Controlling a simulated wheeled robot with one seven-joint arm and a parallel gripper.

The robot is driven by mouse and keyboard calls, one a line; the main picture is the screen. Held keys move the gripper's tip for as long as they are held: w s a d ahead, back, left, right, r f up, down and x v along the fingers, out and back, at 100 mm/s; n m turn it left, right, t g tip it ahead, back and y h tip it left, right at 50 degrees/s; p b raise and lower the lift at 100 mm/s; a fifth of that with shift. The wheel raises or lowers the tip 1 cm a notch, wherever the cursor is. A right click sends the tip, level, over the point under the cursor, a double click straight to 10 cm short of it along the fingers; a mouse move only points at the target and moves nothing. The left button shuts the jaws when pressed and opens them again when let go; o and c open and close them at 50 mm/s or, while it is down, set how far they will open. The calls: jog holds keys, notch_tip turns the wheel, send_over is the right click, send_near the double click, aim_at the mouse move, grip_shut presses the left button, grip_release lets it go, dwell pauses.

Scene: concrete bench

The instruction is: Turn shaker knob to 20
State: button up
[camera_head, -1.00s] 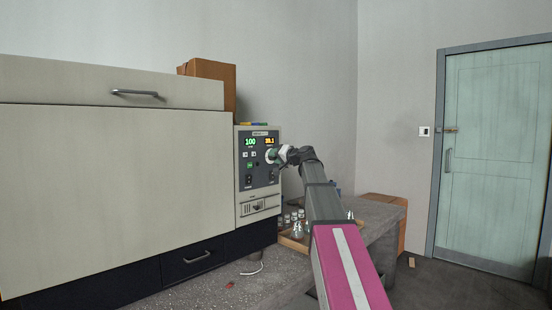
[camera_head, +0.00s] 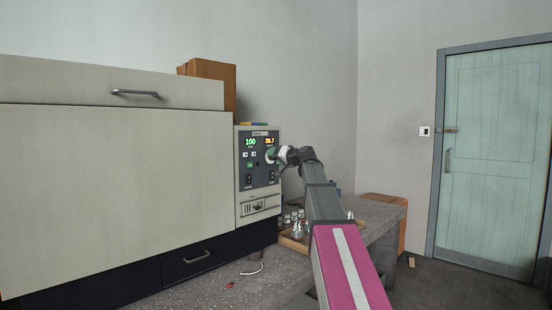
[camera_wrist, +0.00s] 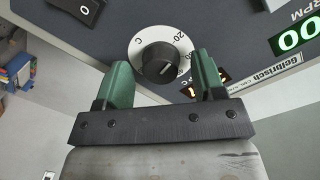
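The shaker's control panel (camera_head: 258,165) is at the right end of the long cabinet. It has a green display reading 100 and an orange display (camera_head: 270,141) that looks like 38.7. My gripper (camera_head: 276,156) is at the panel just below the orange display and hides the knob in the head view. In the wrist view the black knob (camera_wrist: 159,64) sits on a white dial ring marked C and 20, with another number partly hidden. My green fingers (camera_wrist: 162,62) stand open on either side of the knob, with gaps visible. A white pointer line shows on the knob.
A black rocker switch (camera_wrist: 83,12) is at the upper left of the wrist view. A wooden tray (camera_head: 290,241) with glassware stands on the bench beside the shaker. The door (camera_head: 495,165) is far right.

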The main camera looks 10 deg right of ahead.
jog(key=f+v, duration=0.1)
jog(key=v, duration=0.9)
jog(key=shift+s+d+r, duration=0.3)
jog(key=shift+r, duration=0.15)
